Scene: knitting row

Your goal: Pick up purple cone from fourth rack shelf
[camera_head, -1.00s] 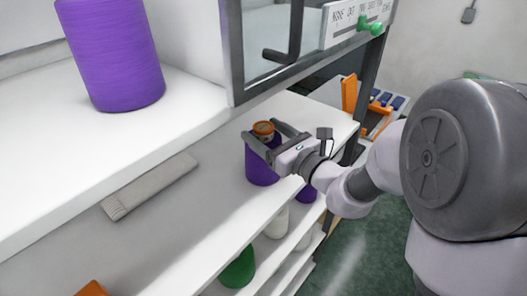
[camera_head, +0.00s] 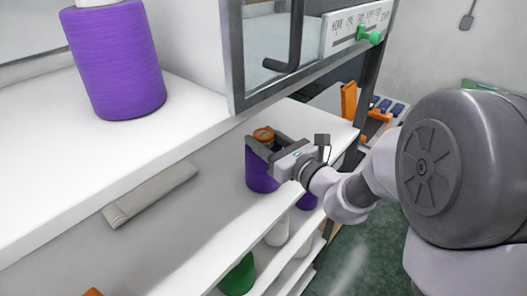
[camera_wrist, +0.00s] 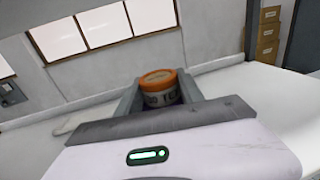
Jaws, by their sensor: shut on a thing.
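A purple cone (camera_head: 260,175) with an orange top stands upright on a white rack shelf (camera_head: 215,205). My gripper (camera_head: 262,146) reaches in from the right and is shut around the cone's upper part, just below the orange top.
A larger purple cone (camera_head: 115,65) stands on the higher shelf at left. A folded grey cloth-like strip (camera_head: 150,195) lies on the cone's shelf. Lower shelves hold a green cone (camera_head: 238,275) and white cones (camera_head: 277,231). A dark-framed panel (camera_head: 235,60) overhangs the shelf.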

